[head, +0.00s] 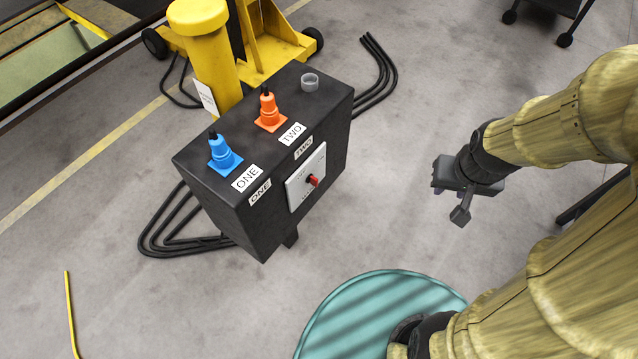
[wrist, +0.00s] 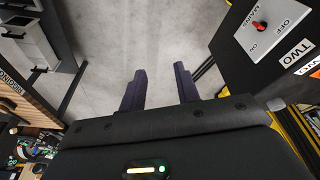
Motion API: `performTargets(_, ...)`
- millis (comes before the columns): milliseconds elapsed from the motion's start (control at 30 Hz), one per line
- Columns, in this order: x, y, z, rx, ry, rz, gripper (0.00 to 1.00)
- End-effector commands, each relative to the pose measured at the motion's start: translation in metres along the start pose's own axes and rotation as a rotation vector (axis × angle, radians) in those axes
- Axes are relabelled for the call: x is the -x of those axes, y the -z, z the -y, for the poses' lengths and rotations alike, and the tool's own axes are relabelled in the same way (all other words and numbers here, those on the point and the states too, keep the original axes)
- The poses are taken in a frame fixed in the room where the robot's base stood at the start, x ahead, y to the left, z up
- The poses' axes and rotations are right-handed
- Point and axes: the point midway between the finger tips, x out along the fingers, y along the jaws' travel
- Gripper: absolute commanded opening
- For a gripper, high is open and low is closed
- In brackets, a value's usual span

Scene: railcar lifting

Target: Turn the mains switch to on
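The mains switch is a red knob (head: 312,180) on a white plate (head: 299,195) on the front face of a black control box (head: 262,215). In the wrist view the red knob (wrist: 260,27) is at the upper right, on a plate with the words MAINS, OFF and ON. The knob's exact pointing is too small to tell. My gripper (head: 450,203) is to the right of the box, apart from it. In the wrist view its two dark fingers (wrist: 160,90) are spread with bare floor between them. It is open and empty.
A blue cone-shaped cover (head: 223,156) and an orange one (head: 269,113) stand on the box top, by labels ONE and TWO. A grey ring (head: 310,82) is at the back corner. Black cables (head: 175,235) lie around the box. A yellow jack (head: 262,45) stands behind. Floor between gripper and box is clear.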

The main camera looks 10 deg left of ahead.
Motion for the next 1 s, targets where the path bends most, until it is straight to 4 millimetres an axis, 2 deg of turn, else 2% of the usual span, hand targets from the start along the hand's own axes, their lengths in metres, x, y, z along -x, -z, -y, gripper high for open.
performTargets(267, -0.100, 0.044, -0.010, 0.318, -0.012, -0.155, 0.32)
performTargets(367, -0.139, 0.057, -0.003, 0.458, 0.027, -0.233, 0.32)
performTargets(500, -0.191, 0.067, 0.018, 0.631, 0.123, -0.354, 0.32)
performTargets(633, -0.233, 0.064, 0.045, 0.758, 0.252, -0.479, 0.32)
performTargets(800, -0.274, 0.045, 0.084, 0.858, 0.461, -0.667, 0.32)
performTargets(1000, -0.296, 0.010, 0.123, 0.851, 0.738, -0.920, 0.32)
